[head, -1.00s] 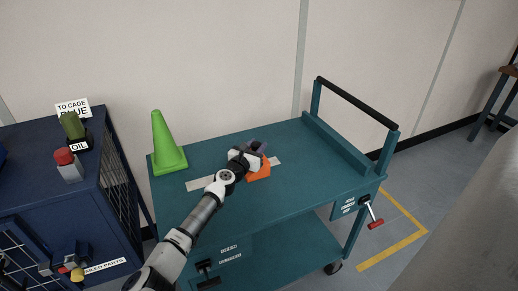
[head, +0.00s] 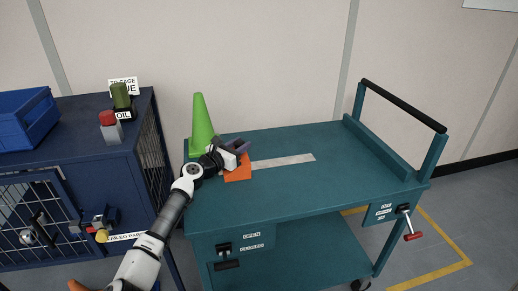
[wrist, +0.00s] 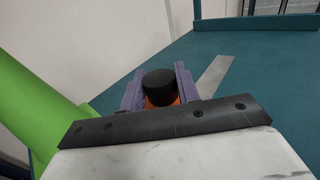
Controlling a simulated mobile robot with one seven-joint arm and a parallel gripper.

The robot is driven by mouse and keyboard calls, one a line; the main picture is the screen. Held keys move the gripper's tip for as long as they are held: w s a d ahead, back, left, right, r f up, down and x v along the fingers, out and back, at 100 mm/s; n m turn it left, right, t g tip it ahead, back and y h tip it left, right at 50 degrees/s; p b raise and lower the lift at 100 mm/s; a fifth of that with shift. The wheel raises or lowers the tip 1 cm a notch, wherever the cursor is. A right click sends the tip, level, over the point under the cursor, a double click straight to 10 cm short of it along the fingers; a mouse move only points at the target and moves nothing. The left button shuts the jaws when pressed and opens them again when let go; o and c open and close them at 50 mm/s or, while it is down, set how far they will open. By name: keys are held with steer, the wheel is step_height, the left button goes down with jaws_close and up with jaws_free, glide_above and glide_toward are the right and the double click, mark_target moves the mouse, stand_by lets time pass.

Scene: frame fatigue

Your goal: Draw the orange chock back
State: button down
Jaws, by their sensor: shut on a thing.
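The orange chock (head: 238,170) sits on the teal cart top at its left part, at the left end of a pale strip and just right of the green cone. My gripper (head: 240,147) is above the chock, shut on its black knob. In the wrist view, the purple fingers of my gripper (wrist: 158,88) stand on both sides of the black knob (wrist: 158,84). A little of the orange chock shows below the knob (wrist: 162,101). The rest of it is hidden there by my gripper's body.
The green cone (head: 201,128) stands close at the left, behind my arm. The pale strip (head: 285,160) and the cart top (head: 335,185) to the right are bare. A black push handle (head: 403,105) rises at the right end. A blue cabinet (head: 85,170) stands left of the cart.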

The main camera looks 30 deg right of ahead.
steer(key=shift+w+a+b, duration=0.2)
steer(key=shift+a, duration=0.55)
steer(key=shift+w+a+b, duration=0.2)
steer(key=shift+a, duration=0.55)
steer(key=c, duration=1.1)
jaws_free()
steer(key=shift+a, duration=0.2)
steer(key=shift+o, duration=0.2)
steer(key=shift+d, duration=0.1)
steer(key=b+v, duration=0.2)
steer(key=v, duration=1.1)
steer(key=shift+s+a, duration=0.2)
steer(key=shift+a, duration=0.15)
steer(key=shift+r, duration=0.1)
